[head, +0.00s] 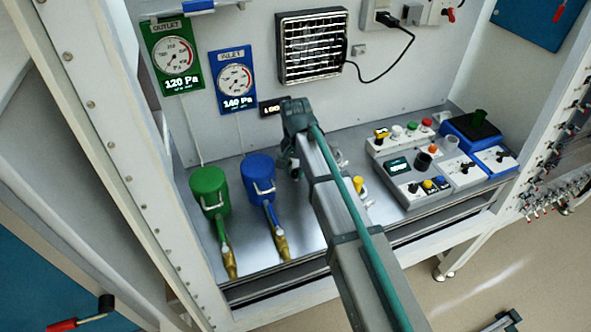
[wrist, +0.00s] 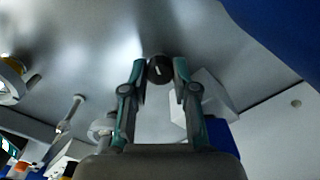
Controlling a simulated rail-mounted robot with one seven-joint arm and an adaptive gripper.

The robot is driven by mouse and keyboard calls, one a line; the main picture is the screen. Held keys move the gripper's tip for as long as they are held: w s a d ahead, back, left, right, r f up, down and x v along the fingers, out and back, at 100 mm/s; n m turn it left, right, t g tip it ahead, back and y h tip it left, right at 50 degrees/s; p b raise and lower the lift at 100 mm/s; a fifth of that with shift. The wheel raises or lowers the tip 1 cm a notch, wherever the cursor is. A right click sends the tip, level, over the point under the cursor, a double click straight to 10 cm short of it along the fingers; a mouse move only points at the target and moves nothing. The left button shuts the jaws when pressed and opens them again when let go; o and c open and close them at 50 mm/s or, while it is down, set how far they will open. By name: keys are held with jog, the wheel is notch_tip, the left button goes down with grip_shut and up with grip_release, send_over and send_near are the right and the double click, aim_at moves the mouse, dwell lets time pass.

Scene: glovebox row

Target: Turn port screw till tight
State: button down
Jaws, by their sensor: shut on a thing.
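The port screw shows in the wrist view as a small dark round knob (wrist: 159,68) with a pale line on its face. My gripper (wrist: 160,72) has its two green-and-grey fingers closed on either side of the knob. The grey metal surface is behind it. In the head view my gripper (head: 292,165) is low over the steel shelf, right of the blue canister. My own arm hides the screw there, and how far it is seated cannot be told.
A green canister (head: 209,190) and a blue canister (head: 259,178) stand left of my gripper. A control panel (head: 415,170) with knobs and buttons lies to the right. An outlet gauge (head: 173,55) and an inlet gauge (head: 234,80) hang on the back wall. A vent grille (head: 311,47) is above.

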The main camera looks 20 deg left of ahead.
aim_at(295, 172)
jog(key=shift+m, duration=0.5)
jog(key=c, duration=0.9)
grip_release()
notch_tip(295, 172, up, 12)
